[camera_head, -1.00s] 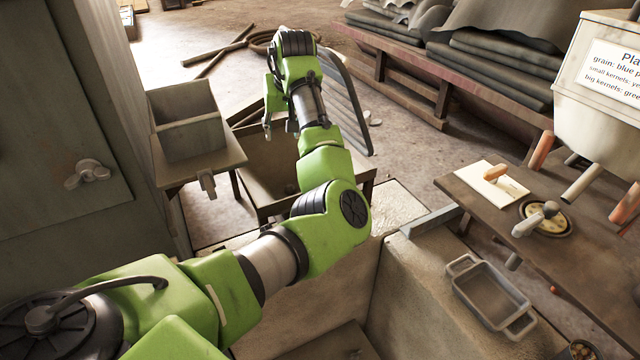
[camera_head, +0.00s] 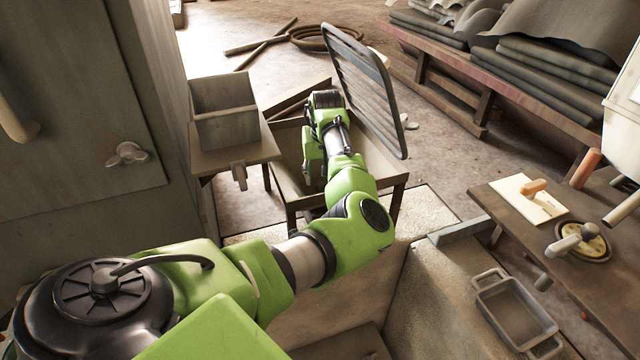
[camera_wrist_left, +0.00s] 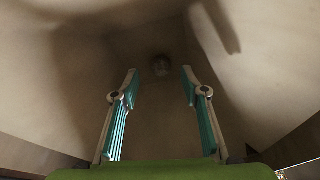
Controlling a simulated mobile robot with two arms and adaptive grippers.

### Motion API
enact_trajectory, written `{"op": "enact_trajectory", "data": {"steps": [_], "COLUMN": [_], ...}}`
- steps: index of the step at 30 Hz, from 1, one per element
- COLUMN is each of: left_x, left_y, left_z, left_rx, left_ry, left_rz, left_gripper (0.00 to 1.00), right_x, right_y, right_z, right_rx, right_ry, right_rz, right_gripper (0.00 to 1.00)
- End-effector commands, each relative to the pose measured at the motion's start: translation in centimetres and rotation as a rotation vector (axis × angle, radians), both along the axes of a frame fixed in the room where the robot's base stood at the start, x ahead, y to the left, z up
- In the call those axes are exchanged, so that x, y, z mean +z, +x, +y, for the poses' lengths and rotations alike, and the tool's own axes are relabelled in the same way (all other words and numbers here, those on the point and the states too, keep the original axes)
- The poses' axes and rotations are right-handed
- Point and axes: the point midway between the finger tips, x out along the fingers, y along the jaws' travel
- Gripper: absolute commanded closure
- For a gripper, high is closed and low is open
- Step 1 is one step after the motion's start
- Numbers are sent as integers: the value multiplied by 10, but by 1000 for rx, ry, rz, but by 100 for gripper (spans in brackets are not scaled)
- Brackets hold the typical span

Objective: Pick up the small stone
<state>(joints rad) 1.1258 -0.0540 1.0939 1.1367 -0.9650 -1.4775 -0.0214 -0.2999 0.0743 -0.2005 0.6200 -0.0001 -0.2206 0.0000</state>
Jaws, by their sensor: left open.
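A small round brownish stone (camera_wrist_left: 161,65) shows in the left wrist view, at the bottom of a pale-walled bin. My left gripper (camera_wrist_left: 160,76) is open there, its two teal-padded fingers spread either side of the line to the stone. The stone lies beyond the fingertips and nothing is between them. In the head view my left gripper (camera_head: 312,160) points down into the open bin (camera_head: 290,187), and my own arm hides part of the inside. The stone cannot be made out in that view. My right gripper is not in view.
A slatted grey panel (camera_head: 365,85) stands tilted at the bin's back right. A box (camera_head: 224,110) on a small stand is close on the left. A grey cabinet (camera_head: 85,120) fills the far left. A handled tray (camera_head: 515,310) and a workbench (camera_head: 490,205) are at right.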

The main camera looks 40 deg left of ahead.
Motion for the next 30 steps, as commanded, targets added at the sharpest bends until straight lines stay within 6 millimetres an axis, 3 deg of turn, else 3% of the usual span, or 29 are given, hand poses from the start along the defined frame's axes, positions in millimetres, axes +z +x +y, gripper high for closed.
{"op": "enact_trajectory", "data": {"steps": [6, 14, 15, 19, 30], "left_x": [-28, -32, -32, -32, -31], "left_y": [3, 4, 4, 4, 4], "left_z": [6, 7, 7, 7, 7], "left_rx": [-1, 0, 0, 0, 0], "left_ry": [0, -1, -1, 0, 0], "left_rz": [2, 1, 1, 0, 0], "left_gripper": [59, 59, 62, 95, 97], "right_x": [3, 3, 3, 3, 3], "right_y": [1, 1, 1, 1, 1], "right_z": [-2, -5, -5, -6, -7], "right_rx": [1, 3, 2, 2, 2], "right_ry": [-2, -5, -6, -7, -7], "right_rz": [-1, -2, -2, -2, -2], "right_gripper": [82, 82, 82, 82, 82]}}
